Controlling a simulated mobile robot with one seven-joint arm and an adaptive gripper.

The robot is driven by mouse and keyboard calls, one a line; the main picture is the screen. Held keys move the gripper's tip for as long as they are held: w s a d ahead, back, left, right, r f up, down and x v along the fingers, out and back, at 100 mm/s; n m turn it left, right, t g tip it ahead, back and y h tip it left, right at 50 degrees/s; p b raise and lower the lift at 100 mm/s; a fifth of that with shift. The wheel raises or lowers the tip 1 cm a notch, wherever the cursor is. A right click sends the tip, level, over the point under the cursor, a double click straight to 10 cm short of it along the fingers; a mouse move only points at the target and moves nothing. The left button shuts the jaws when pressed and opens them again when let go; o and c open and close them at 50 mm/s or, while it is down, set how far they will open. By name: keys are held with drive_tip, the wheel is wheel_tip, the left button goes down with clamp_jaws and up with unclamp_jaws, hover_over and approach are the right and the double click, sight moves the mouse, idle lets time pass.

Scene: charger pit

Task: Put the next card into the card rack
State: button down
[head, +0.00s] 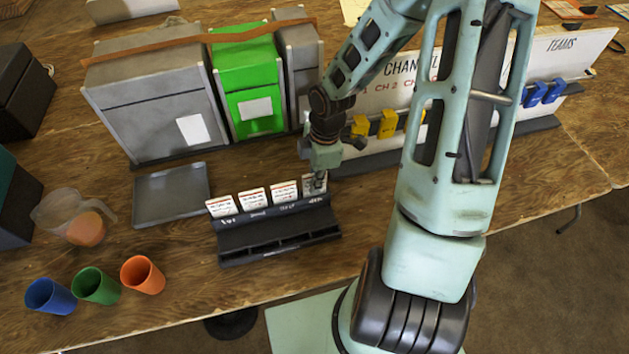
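The card rack (280,243) is a black stepped stand near the table's front edge, with small white labels along its upper ledge. White cards with a red top edge stand in a row along its back: one at the left end (221,206), one beside it (253,199), a third (285,195), and one at the right end (310,185). My gripper (319,184) points down at the right-end card and overlaps it in the picture. Its fingers are too small and dark to tell whether they grip that card.
A grey tray (172,194) lies left of the rack. Blue (50,297), green (96,287) and orange (143,275) cups and a clear jug (72,214) stand front left. Grey and green boxes (248,82) and a white channel board (455,88) stand behind.

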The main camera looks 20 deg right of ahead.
drive_tip(key=c, duration=2.1)
unclamp_jaws()
drive_tip(key=shift+r, duration=0.1)
drive_tip(key=r, duration=0.4)
drive_tip(key=d+r, duration=0.1)
drive_tip(key=r, duration=0.6)
drive_tip(key=shift+d+r, duration=0.2)
drive_tip(key=shift+r, duration=0.2)
